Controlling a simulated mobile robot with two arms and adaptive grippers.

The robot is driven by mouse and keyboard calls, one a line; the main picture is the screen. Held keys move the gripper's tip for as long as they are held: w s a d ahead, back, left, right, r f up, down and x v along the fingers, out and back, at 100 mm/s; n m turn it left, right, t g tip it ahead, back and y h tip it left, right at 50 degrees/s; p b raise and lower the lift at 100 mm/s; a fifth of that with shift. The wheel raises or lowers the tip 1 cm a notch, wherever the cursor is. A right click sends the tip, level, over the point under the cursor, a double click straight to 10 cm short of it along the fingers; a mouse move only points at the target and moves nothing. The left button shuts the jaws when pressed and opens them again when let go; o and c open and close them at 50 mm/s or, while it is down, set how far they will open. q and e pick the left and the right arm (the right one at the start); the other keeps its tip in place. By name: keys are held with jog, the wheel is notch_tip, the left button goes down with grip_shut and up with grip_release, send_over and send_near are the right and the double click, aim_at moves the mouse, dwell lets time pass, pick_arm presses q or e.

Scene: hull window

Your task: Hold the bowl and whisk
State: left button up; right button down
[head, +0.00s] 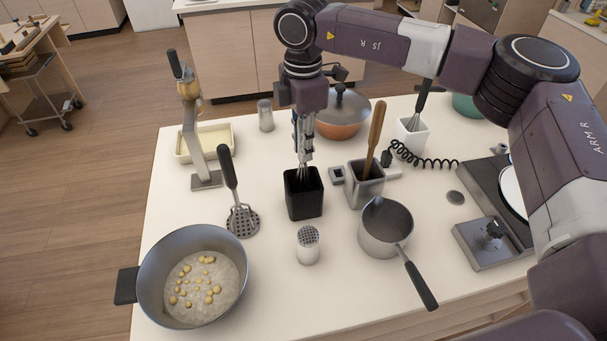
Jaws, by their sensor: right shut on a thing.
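My right gripper (303,148) points straight down over the middle of the counter. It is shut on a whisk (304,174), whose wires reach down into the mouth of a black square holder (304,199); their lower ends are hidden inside. A teal bowl (467,107) stands at the back right, partly hidden behind my right arm. A second, dark-handled whisk-like tool (422,97) stands in a white holder (411,137) at the back. My left gripper is not in view.
A pan with yellowish pieces (192,240) stands front left, with a masher (241,215) beside it. A shaker (308,244), a saucepan (385,228) and a grey utensil holder (366,187) stand close to the black holder. A lidded copper pot (342,113) is behind.

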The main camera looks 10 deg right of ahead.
jog(key=c, duration=2.5)
grip_release()
grip_shut()
notch_tip(320, 180, up, 14)
jog(key=p, duration=0.6)
jog(key=shift+f, duration=0.35)
